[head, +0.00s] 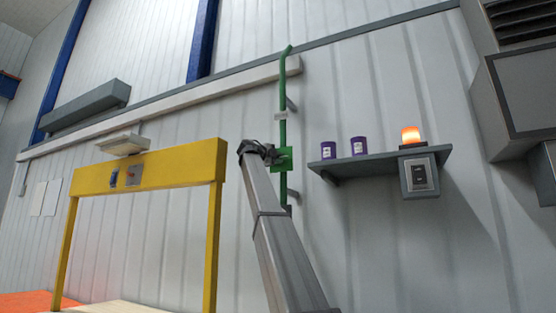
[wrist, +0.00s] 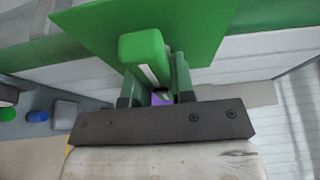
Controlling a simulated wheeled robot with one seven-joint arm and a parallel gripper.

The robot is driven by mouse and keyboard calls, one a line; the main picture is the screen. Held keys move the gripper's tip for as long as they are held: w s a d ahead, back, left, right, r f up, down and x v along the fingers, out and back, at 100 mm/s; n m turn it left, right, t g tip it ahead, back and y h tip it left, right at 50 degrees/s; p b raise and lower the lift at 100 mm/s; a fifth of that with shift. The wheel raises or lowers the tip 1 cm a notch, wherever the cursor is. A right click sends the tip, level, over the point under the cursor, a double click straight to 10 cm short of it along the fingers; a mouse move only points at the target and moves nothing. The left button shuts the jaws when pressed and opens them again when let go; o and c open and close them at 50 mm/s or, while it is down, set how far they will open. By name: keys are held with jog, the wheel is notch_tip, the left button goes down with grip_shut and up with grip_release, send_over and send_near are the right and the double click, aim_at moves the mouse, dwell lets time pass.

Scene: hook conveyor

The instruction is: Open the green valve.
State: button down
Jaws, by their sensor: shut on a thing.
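The green valve (head: 284,160) sits on a green upright pipe (head: 283,100) on the grey wall in the head view. It has a square green plate (wrist: 205,30), which fills the top of the wrist view. A green valve handle (wrist: 143,50) with a white stripe sticks out from the plate towards me. My gripper (head: 270,155) is at the valve, at the end of my raised arm. In the wrist view my gripper (wrist: 158,88) has its two fingers on either side of the handle and is shut on it. The handle's far end is partly hidden.
A yellow frame (head: 150,170) with a small switch box stands left of my arm. A grey shelf (head: 380,166) to the right bears two purple cans (head: 343,147) and a lit orange lamp (head: 411,136). A grey control box (head: 419,177) is at the shelf's right end.

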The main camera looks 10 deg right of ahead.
jog(key=shift+n, duration=0.3)
jog(key=n+t+h, duration=0.1)
jog(key=n, duration=0.2)
jog(key=shift+f+n, duration=0.1)
jog(key=shift+n, duration=0.3)
jog(key=n+t, duration=0.1)
jog(key=n, duration=0.1)
jog(key=n+t, duration=0.1)
jog(key=n, duration=0.2)
jog(key=shift+h, duration=0.3)
jog(key=n+t, duration=0.1)
jog(key=n, duration=0.2)
jog(key=n+t+y, duration=0.1)
jog(key=n+t, duration=0.1)
jog(key=n, duration=0.1)
jog(key=shift+s, duration=0.1)
jog(key=shift+n+t+y, duration=0.65)
jog(key=shift+n, duration=1.05)
jog(key=shift+n+t+y, duration=0.65)
jog(key=shift+n, duration=1.35)
jog(key=c, duration=1)
grip_release()
jog(key=shift+o, duration=0.2)
